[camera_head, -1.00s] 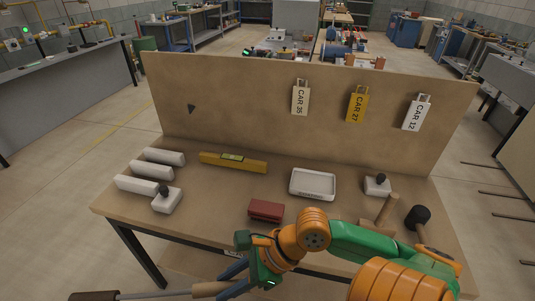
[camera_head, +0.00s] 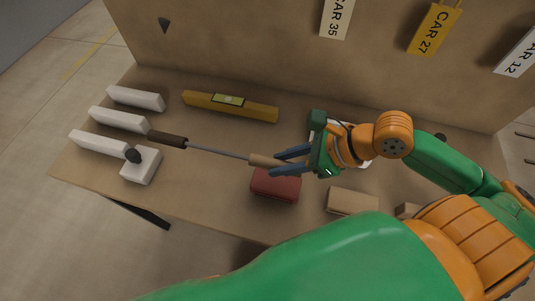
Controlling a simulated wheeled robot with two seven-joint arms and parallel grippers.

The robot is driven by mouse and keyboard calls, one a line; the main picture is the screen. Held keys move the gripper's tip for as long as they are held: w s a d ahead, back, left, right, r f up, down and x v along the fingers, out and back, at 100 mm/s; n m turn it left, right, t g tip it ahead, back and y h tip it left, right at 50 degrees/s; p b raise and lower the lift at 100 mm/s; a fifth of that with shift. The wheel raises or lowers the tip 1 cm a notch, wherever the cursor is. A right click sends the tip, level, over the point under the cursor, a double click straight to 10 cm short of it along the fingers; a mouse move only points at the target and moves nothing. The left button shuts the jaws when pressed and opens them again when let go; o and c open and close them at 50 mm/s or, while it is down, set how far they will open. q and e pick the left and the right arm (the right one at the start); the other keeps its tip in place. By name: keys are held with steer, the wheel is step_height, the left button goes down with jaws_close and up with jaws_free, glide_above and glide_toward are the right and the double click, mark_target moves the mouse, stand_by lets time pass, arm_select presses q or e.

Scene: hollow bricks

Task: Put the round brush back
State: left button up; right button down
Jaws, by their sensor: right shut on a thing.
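The round brush (camera_head: 220,152) has a dark brown cylindrical head (camera_head: 168,140), a thin grey rod and a light wooden handle (camera_head: 262,160). My right gripper (camera_head: 282,162) is shut on the handle, with its dark blue fingers on either side of it. The brush points left over the table, nearly level in the picture. Its head lies at the right end of the middle one of three white bars (camera_head: 118,119); I cannot tell whether they touch. My left gripper is not in view.
A white block with a black knob (camera_head: 140,166) stands just below the brush head. A yellow level (camera_head: 230,106) lies behind the rod. A red block (camera_head: 275,186) and a tan block (camera_head: 352,201) lie near the front edge. A white tray is mostly hidden behind my gripper.

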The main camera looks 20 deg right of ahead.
steer(key=w+d+f, duration=0.1)
steer(key=w+f, duration=0.1)
steer(key=w, duration=0.1)
steer(key=w+f, duration=0.3)
steer(key=w+d+f, duration=0.1)
steer(key=w+f, duration=0.2)
steer(key=shift+w+d+f, duration=0.15)
steer(key=shift+w+d, duration=0.1)
steer(key=shift+d, duration=0.05)
step_height(320, 180, down, 3)
steer(key=shift+r, duration=0.15)
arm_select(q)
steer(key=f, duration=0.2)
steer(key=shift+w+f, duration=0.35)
arm_select(e)
steer(key=shift+f, duration=0.2)
steer(key=c, duration=0.6)
jaws_free()
